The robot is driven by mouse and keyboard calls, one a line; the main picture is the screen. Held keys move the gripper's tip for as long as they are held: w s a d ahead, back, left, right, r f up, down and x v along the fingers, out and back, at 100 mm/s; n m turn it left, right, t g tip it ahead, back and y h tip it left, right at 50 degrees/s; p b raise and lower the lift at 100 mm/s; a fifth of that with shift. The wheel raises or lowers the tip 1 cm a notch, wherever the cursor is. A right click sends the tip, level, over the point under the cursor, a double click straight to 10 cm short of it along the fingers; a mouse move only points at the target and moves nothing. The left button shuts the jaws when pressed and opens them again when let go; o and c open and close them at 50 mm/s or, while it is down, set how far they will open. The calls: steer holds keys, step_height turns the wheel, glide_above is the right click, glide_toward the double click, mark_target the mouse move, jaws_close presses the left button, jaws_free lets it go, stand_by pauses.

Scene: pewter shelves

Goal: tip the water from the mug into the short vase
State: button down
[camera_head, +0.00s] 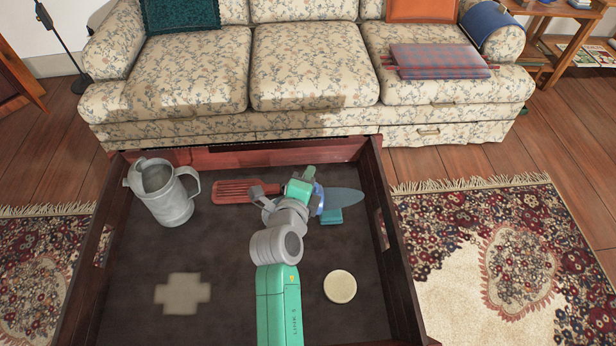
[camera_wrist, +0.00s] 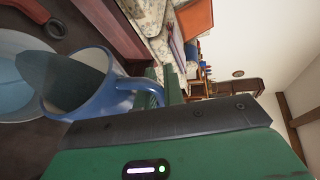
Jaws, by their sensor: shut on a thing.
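My gripper (camera_head: 318,199) is over the right part of the tray and shut on the blue mug (camera_head: 317,201). In the wrist view the mug (camera_wrist: 112,100) is close to the jaws, tipped with its mouth towards the left of that picture; its handle is at the jaw side. Its inside looks dark grey-blue; I cannot make out the water level. A pale blue round vessel (camera_wrist: 18,90), which looks like the short vase, lies just beyond the mug's rim. In the head view a blue shape (camera_head: 345,201) shows beside the mug, partly hidden by my gripper.
A grey metal pitcher (camera_head: 168,197) stands at the tray's left. A red slotted spatula (camera_head: 230,191) lies behind my arm. A cream round disc (camera_head: 340,287) lies at the front right. The dark tray's raised wooden sides (camera_head: 402,262) surround these. A floral sofa (camera_head: 310,65) is behind.

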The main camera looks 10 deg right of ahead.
steer(key=a+r+n+t+h, duration=0.1)
steer(key=a+n, duration=0.2)
steer(key=a, duration=0.3)
steer(key=shift+w+r+h, duration=0.25)
steer(key=shift+r+h, duration=0.05)
steer(key=shift+h, duration=0.1)
stand_by(5.8)
